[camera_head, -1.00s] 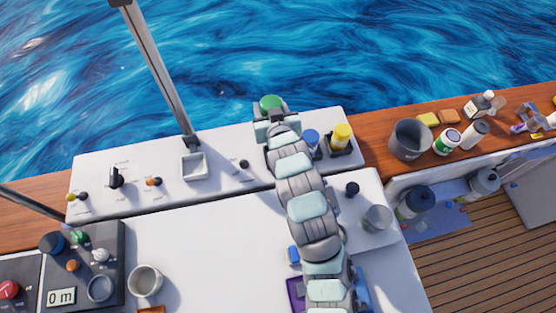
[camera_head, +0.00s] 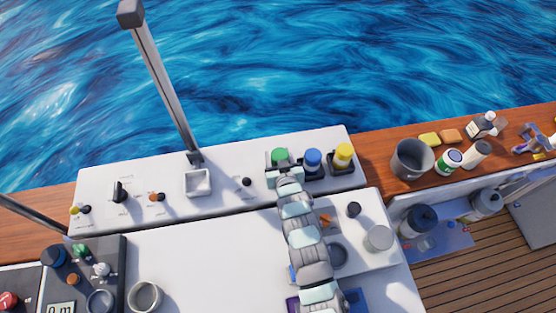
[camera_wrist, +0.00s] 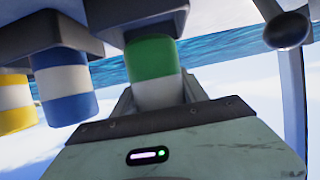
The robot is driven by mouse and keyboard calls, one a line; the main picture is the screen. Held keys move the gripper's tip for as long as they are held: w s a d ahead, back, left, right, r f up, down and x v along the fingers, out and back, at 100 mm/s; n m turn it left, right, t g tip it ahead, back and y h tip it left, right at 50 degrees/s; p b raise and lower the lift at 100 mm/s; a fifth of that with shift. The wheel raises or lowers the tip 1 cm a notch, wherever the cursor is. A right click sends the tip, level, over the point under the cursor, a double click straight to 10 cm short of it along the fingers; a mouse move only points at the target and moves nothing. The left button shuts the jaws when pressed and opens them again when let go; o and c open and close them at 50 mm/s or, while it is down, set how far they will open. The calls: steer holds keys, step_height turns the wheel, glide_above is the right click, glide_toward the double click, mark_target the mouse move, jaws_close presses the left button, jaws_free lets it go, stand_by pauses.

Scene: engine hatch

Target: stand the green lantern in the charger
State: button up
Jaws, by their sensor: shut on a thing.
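The green lantern (camera_wrist: 151,60) has a green band and a white band in the wrist view. My gripper (camera_wrist: 158,98) is shut on its white part. In the head view the green lantern (camera_head: 279,156) shows as a green top at the end of my arm, left of and in line with the blue lantern (camera_head: 313,159) and yellow lantern (camera_head: 343,153). Those two stand in dark cups of the charger (camera_head: 314,174). In the wrist view, one end of the green lantern meets a dark charger cup (camera_wrist: 135,14); I cannot tell how deep it sits.
The white console carries a small knob (camera_head: 247,182), a square white tray (camera_head: 198,183) and a tall grey post (camera_head: 165,90). A grey bucket (camera_head: 411,160) and bottles stand on the wooden ledge at right. A dark knob (camera_wrist: 287,30) shows close by in the wrist view.

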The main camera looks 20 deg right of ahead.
steer(key=shift+f, duration=1.55)
steer(key=shift+f, duration=0.15)
steer(key=o, duration=1.6)
steer(key=shift+c, duration=0.2)
